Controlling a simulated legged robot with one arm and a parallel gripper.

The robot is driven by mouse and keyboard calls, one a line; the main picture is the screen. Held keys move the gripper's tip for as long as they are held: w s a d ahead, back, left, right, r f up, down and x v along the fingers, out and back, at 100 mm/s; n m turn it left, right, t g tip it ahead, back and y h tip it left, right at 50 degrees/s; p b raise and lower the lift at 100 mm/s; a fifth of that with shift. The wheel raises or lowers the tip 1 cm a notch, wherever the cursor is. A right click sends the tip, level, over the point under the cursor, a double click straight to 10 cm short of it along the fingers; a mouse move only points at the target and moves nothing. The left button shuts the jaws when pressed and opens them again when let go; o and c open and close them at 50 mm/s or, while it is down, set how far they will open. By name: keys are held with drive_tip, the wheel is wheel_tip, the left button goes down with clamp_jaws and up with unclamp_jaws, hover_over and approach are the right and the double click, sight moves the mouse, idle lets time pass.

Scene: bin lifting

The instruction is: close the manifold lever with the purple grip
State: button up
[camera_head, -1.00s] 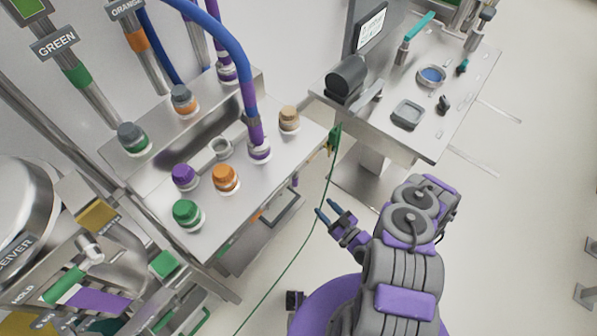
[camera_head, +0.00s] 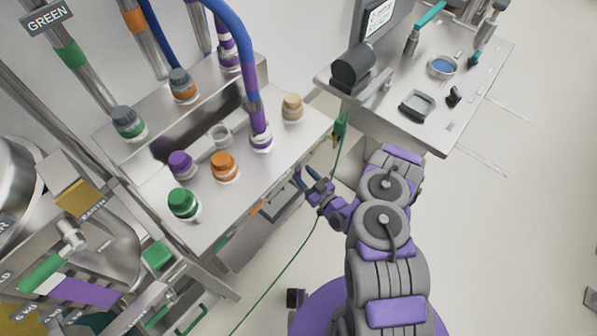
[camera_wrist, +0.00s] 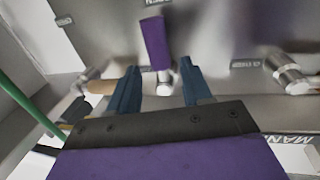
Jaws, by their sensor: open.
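The lever's purple grip (camera_wrist: 154,42) shows in the wrist view, just beyond and between my fingers. It runs up the picture from a bright metal valve joint (camera_wrist: 165,80). My gripper (camera_wrist: 155,88) is open, with one blue finger on each side of the joint, and I see nothing held. Whether the fingers touch the lever I cannot tell. In the head view my gripper (camera_head: 306,180) is at the front side of the steel cabinet, below its top edge. The purple-grip lever is not clearly visible there.
Other metal valve fittings (camera_wrist: 288,72) sit on either side in the wrist view. A green cable (camera_head: 290,262) hangs beside the cabinet (camera_head: 215,225) to the floor. A steel side table (camera_head: 425,135) stands at the right.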

sight(300, 172)
drive_tip(key=shift+b+x, duration=0.55)
drive_tip(key=shift+x, duration=1.4)
drive_tip(key=shift+s, duration=0.1)
clamp_jaws()
